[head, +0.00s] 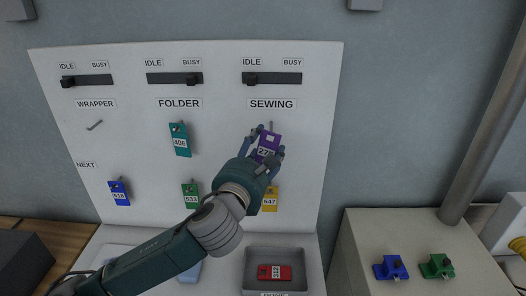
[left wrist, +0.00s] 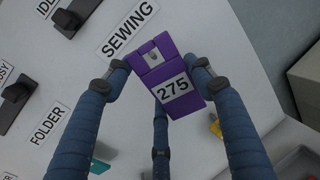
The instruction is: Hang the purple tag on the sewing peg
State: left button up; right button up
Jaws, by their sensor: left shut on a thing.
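The purple tag (head: 268,146), numbered 275, is at the sewing peg (head: 271,126) under the SEWING label. My left gripper (head: 263,153) is shut on the tag, with fingers on both sides of it. In the left wrist view the purple tag (left wrist: 170,80) sits between the fingertips of my left gripper (left wrist: 160,72). The metal tip of the sewing peg (left wrist: 151,57) shows in the tag's upper opening there. I cannot tell whether the tag's weight rests on the peg. My right gripper is not in view.
A teal tag (head: 180,140) hangs under FOLDER. The wrapper peg (head: 95,125) is bare. Blue (head: 119,193), green (head: 190,195) and yellow (head: 270,199) tags hang in the lower row. A red tag (head: 274,272) lies in the grey tray (head: 303,258). Blue and green pieces lie on the right cabinet (head: 365,225).

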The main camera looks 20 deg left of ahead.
pick_arm(q)
jog(key=shift+w+a+f+b, duration=0.1)
jog(key=shift+w+a+b, duration=0.15)
jog(key=shift+w, duration=0.4)
jog(key=shift+w+a+f+b, duration=0.15)
jog(key=shift+w+b, duration=0.15)
jog(key=shift+w, duration=0.4)
jog(key=shift+w+a+r+b, duration=0.1)
jog(key=shift+w+a+b, duration=0.15)
jog(key=shift+w, duration=0.4)
jog(key=shift+w+a+b, duration=0.25)
jog(key=shift+w+b, duration=0.05)
jog(key=shift+w, duration=0.65)
jog(key=shift+w+a+f+p, duration=0.1)
jog(key=shift+w+f+p, duration=0.25)
jog(key=shift+f, duration=0.05)
jog(key=shift+f, duration=0.1)
